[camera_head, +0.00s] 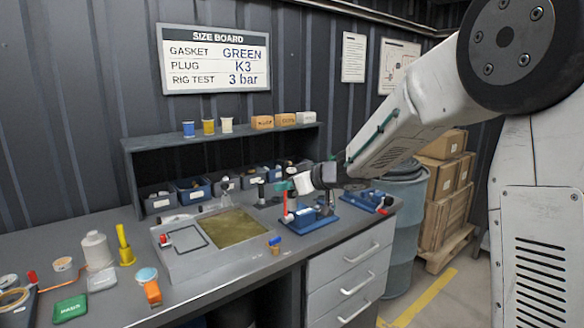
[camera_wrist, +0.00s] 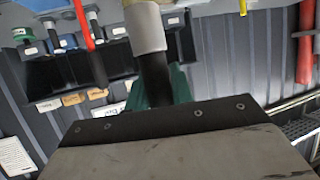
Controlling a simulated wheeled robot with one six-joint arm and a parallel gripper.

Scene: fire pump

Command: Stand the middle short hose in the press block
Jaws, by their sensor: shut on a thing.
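My gripper (camera_head: 285,186) is over the back right of the bench in the head view, its teal fingers small and partly hidden. In the wrist view my gripper (camera_wrist: 160,88) is shut around a short black hose (camera_wrist: 153,70) with a pale collar (camera_wrist: 145,25) beyond the fingers. I cannot tell from these views which of the short hoses it is. The blue fixture (camera_head: 312,217), which looks like the press block, stands on the bench below and right of the fingers. Whether the hose touches it is hidden.
A red upright rod (camera_head: 286,205) is close to the fingers. A short black upright piece (camera_head: 261,191) stands left of them. Another blue fixture (camera_head: 366,200) is at right. Labelled bins (camera_head: 192,189) line the back under the shelf (camera_head: 225,138). A tray (camera_head: 182,262) lies left.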

